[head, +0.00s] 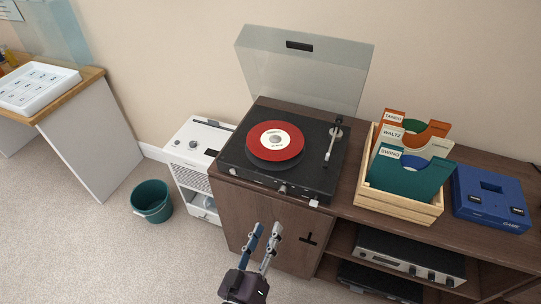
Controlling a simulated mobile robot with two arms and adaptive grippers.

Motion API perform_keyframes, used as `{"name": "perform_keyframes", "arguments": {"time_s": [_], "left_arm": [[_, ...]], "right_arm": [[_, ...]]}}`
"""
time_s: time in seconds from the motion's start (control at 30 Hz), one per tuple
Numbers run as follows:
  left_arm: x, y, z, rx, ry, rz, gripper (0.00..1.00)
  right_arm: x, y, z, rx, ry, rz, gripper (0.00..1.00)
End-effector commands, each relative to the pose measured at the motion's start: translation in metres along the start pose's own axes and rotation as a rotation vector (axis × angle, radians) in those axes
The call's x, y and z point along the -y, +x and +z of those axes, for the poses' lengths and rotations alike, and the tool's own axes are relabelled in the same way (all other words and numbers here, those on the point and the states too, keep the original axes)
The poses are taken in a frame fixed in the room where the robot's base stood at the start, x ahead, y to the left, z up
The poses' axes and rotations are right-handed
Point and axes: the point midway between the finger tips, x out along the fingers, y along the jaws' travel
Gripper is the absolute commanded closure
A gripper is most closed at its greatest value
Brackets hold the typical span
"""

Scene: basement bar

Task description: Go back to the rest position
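My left gripper (267,231) is in the lower middle of the head view, in front of the brown cabinet's doors and below the record player's front edge. Its two fingers point up and stand apart, with nothing seen between them. My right gripper is not in view. The record player (232,159) sits on the brown cabinet with its clear lid raised. A red record (259,149) with a white label lies on the platter, and the tonearm (334,140) is off to its right, clear of the record.
A wooden crate (400,205) with record dividers and a blue case (490,197) stand on the cabinet (345,200). A white appliance (198,145), a teal bin (152,203) and a counter with a white tray (38,85) are at left. Carpet is clear at lower left.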

Motion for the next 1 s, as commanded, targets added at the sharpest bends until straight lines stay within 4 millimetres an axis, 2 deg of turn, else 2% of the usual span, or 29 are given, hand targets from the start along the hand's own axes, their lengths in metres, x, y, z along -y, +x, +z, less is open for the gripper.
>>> {"name": "perform_keyframes", "arguments": {"time_s": [0.17,0.27,0.37,0.47,0.5,0.57,0.7,0.77,0.9,1.0], "left_arm": [[0.002,0.000,0.003,0.007,0.004,-0.003,0.65],[0.015,-0.002,0.024,0.055,0.033,-0.018,0.65],[0.045,-0.008,0.067,0.158,0.091,-0.050,0.65],[0.089,-0.026,0.124,0.306,0.165,-0.100,0.65],[0.109,-0.036,0.146,0.370,0.194,-0.123,0.65],[0.138,-0.055,0.178,0.464,0.234,-0.156,0.65],[0.204,-0.110,0.242,0.688,0.316,-0.238,0.65],[0.232,-0.139,0.265,0.784,0.346,-0.274,0.65],[0.288,-0.218,0.307,1.013,0.400,-0.359,0.65],[0.318,-0.273,0.325,1.158,0.423,-0.412,0.65]], "right_arm": [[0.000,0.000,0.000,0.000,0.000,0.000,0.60],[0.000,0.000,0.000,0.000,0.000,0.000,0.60],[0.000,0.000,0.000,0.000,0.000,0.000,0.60],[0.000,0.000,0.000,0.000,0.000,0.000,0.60],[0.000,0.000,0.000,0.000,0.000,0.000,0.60],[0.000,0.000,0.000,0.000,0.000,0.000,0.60],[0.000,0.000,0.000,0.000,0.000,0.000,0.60],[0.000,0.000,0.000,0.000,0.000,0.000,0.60],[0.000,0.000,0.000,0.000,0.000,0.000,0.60],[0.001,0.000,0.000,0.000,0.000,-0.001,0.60]]}}
